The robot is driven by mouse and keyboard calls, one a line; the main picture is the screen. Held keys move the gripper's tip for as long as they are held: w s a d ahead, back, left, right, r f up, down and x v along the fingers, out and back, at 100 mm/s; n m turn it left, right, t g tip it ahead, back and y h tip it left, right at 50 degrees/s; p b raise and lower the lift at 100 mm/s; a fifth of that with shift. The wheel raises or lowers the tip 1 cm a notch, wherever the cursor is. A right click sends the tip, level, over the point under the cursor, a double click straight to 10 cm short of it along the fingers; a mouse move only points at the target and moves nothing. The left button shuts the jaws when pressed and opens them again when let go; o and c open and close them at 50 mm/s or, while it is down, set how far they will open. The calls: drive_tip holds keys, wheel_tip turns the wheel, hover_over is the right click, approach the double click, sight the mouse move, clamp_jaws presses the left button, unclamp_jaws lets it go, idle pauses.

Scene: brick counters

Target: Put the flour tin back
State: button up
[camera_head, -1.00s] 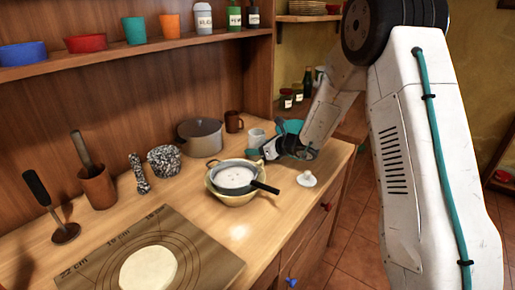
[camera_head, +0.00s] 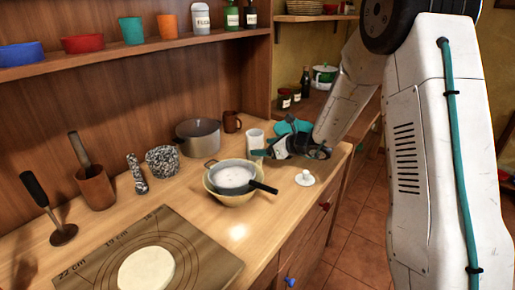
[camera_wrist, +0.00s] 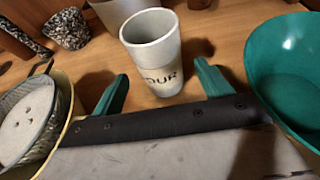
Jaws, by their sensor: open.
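The flour tin (camera_wrist: 155,52) is a pale grey, open-topped cylinder with dark lettering ending in "OUR". It stands upright on the wooden counter; in the head view the tin (camera_head: 255,138) is beside the teal bowl. My gripper (camera_wrist: 163,88) is open, its two teal fingers on either side of the tin's near lower side; whether they touch it I cannot tell. In the head view my gripper (camera_head: 262,154) is low over the counter, just in front of the tin. A white knobbed lid (camera_head: 305,178) lies on the counter to the right.
A yellow bowl (camera_head: 212,189) with a sieve of white powder (camera_head: 233,176) stands left of my gripper. The teal bowl (camera_wrist: 290,75) is close on the right. A pot (camera_head: 198,138) and brown mug (camera_head: 232,121) stand behind. The upper shelf (camera_head: 120,52) holds cups and labelled containers.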

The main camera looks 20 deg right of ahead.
drive_tip(key=v, duration=0.7)
drive_tip(key=s+a+r+n+g+y, duration=0.1)
drive_tip(key=s+a+r+n+g, duration=0.4)
drive_tip(key=s+n, duration=0.4)
drive_tip(key=s+a+r+n+g, duration=0.3)
drive_tip(key=s+a+r+n, duration=0.35)
drive_tip(key=s, duration=0.45)
drive_tip(key=s+d+n+h, duration=0.2)
drive_tip(key=s+n+h, duration=0.1)
drive_tip(key=s, duration=0.3)
drive_tip(key=s+d+n+g+h, duration=0.1)
drive_tip(key=s+d+n+h, duration=0.2)
drive_tip(key=s+n, duration=0.2)
drive_tip(key=s+d+n+h, duration=0.3)
drive_tip(key=s+n, duration=0.2)
drive_tip(key=s, duration=0.4)
drive_tip(key=shift+r, duration=0.3)
